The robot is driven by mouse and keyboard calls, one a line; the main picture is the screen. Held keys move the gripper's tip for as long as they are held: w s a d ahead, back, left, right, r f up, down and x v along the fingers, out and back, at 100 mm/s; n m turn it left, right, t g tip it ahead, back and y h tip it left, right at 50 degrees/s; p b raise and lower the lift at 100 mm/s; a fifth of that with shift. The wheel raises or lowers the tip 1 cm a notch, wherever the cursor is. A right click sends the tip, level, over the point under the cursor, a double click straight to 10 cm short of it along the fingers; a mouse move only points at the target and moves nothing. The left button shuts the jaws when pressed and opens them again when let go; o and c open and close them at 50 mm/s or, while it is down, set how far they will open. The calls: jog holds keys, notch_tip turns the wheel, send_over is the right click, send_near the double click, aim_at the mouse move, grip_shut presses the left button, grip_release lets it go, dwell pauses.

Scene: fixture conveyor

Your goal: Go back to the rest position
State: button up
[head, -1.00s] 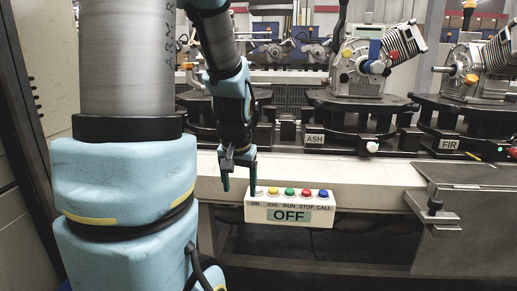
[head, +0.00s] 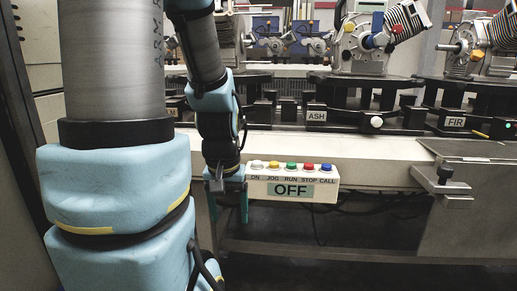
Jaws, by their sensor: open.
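My gripper (head: 229,212) points down just left of the white control box (head: 255,188). Its two dark green fingers are apart with nothing between them. In the picture, the fingertips hang lower than the box's lower edge. I cannot tell whether the gripper touches the box's left end. The box is fixed at the front of the conveyor and carries a row of buttons marked ON, JOG, RUN, STOP and CALL. Its display (head: 289,191) reads OFF. The white ON button (head: 257,164) is nearest the gripper.
The pale conveyor front (head: 385,176) runs across behind the box. Black fixtures labelled ASH (head: 317,116) and FIR (head: 454,122) carry machine units. A grey bracket with a clamp (head: 445,180) juts out at right. The dark space below the conveyor looks open.

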notch_tip(320, 180, up, 29)
jog(key=p, duration=2.9)
jog(key=shift+p, duration=0.3)
jog(key=shift+f, duration=0.15)
